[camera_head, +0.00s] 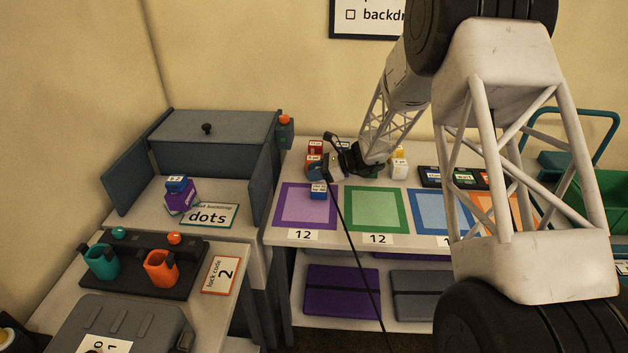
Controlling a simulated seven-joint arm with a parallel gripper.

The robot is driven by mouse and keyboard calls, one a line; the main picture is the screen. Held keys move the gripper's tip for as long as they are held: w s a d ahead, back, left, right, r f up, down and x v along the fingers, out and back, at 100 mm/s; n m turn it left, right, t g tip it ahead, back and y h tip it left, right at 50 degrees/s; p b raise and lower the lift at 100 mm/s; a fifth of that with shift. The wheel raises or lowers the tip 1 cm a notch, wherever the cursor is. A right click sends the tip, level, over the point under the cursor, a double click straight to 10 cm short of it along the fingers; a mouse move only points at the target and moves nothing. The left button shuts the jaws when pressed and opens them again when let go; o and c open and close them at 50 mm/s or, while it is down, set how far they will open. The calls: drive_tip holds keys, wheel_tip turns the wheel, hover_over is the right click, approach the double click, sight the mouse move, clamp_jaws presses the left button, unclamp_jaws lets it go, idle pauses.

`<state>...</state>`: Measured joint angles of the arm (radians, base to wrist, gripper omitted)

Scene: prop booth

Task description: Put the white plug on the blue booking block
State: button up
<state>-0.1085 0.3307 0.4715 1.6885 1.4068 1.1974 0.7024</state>
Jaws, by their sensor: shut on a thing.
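My gripper (331,170) hangs over the back edge of the purple-framed square, its dark fingers shut on a small white thing, which appears to be the white plug (335,174); the fingers hide much of it. A small blue block (318,194) with a white printed top, seemingly the blue booking block, is at the back of that square, just below and slightly left of my gripper. I cannot tell whether the held thing touches it. Another blue block (176,184) with a white label sits on a purple block (181,202) at the left.
Red blocks (314,147), a white block (399,169) and a yellow block (397,151) stand behind the squares. Green (350,224) and blue (420,220) framed squares lie to the right. A thin black cable or rod (355,262) crosses the table front. My arm covers the right side.

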sight(315, 188)
drive_tip(key=shift+w, duration=0.3)
drive_tip(key=shift+f, duration=0.15)
drive_tip(key=shift+f, duration=1.65)
drive_tip(key=shift+f, duration=0.15)
drive_tip(key=o, duration=0.9)
drive_tip(key=shift+r, duration=0.2)
drive_tip(key=v, duration=1.2)
